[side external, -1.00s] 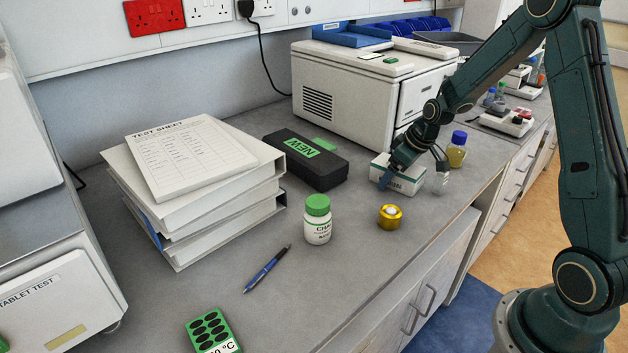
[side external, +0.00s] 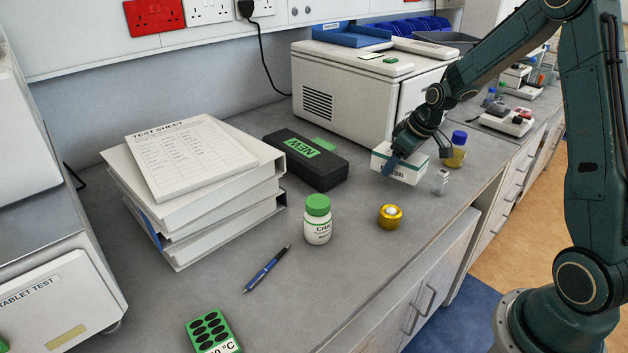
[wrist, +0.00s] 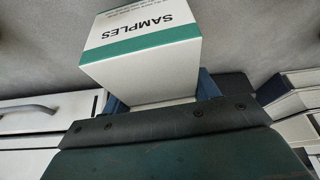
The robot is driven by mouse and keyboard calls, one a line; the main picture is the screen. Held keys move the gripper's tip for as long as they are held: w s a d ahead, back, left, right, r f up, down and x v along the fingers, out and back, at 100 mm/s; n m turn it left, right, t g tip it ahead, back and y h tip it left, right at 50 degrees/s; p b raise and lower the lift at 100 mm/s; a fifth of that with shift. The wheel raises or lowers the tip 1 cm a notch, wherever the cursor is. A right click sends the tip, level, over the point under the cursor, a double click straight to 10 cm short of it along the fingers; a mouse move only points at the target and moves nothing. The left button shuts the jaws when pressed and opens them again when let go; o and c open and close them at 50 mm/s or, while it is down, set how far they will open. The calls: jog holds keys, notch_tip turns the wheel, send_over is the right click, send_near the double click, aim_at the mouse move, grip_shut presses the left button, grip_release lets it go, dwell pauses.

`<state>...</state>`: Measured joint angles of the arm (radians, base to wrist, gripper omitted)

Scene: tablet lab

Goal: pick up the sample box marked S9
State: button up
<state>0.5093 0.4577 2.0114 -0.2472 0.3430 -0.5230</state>
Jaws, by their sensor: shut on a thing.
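A white sample box (side external: 407,174) with a green band is in the grip of my gripper (side external: 414,158) near the right part of the bench. In the wrist view the box (wrist: 140,62) fills the space between my two blue fingers and shows the word SAMPLES. No S9 mark can be read in either view. My gripper is shut on the box from above, with one blue finger across its near side in the side view. The box appears to be slightly above the bench.
A small clear vial (side external: 440,182) and a blue-capped yellow bottle (side external: 456,150) stand close to the box's right. A gold-coloured tin (side external: 390,217) and a green-capped white bottle (side external: 318,220) stand nearer. A white machine (side external: 350,90) is behind, a black case (side external: 305,160) left.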

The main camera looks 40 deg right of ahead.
notch_tip(320, 180, up, 17)
dwell(0.4)
dwell(0.5)
